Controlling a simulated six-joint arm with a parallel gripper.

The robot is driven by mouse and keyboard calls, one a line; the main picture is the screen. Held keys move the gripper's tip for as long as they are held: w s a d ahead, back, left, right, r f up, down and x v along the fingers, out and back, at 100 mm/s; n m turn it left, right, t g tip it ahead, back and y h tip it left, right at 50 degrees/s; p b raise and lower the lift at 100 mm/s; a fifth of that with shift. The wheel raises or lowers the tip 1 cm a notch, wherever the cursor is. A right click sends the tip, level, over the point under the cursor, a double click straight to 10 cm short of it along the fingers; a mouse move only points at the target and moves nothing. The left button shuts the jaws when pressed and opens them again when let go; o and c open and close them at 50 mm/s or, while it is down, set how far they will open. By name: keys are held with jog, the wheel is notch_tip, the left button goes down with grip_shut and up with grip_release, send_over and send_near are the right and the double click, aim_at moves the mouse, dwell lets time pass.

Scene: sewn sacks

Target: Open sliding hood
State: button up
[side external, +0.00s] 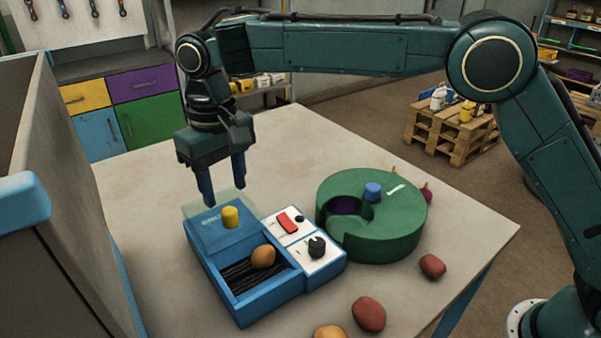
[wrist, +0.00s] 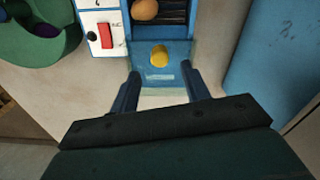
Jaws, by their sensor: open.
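A blue box (side external: 243,313) stands on the table with a blue sliding hood (side external: 208,238) over its back part. A yellow knob (side external: 230,216) sticks up from the hood, and it also shows in the wrist view (wrist: 159,56). The front of the box is uncovered, showing dark slats and a brown potato (side external: 263,256). My gripper (side external: 224,194) is open and empty, pointing down above the back end of the hood. In the wrist view its fingers (wrist: 162,82) are spread, with the knob just beyond their tips. A pale see-through panel (side external: 199,207) shows behind the hood.
A white panel with a red switch (side external: 289,222) and black dial (side external: 317,246) adjoins the box. A green round container (side external: 390,245) with a blue knob (side external: 373,191) stands to its right. Loose potatoes (side external: 369,314) lie at the front right. A grey bin stands left.

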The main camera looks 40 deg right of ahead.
notch_tip(320, 180, up, 9)
dwell(0.6)
dwell(0.3)
jog(key=s+d+r+t, duration=0.1)
jog(key=s+d+r, duration=0.1)
jog(key=s+d, duration=0.35)
jog(key=s+d+r+m+t, duration=0.1)
jog(key=s+d+r, duration=0.15)
jog(key=d, duration=0.55)
jog(key=s+d+r+t, duration=0.1)
jog(key=s+d+r, duration=0.15)
jog(key=d, duration=0.45)
jog(key=s+d+f+t, duration=0.1)
jog(key=s+d+f, duration=0.4)
jog(key=s, duration=0.4)
jog(key=s+d+f+m+t, duration=0.1)
jog(key=s+d+f, duration=0.5)
jog(key=s, duration=0.4)
jog(key=shift+s+m+t, duration=0.25)
jog(key=shift+m+t, duration=0.05)
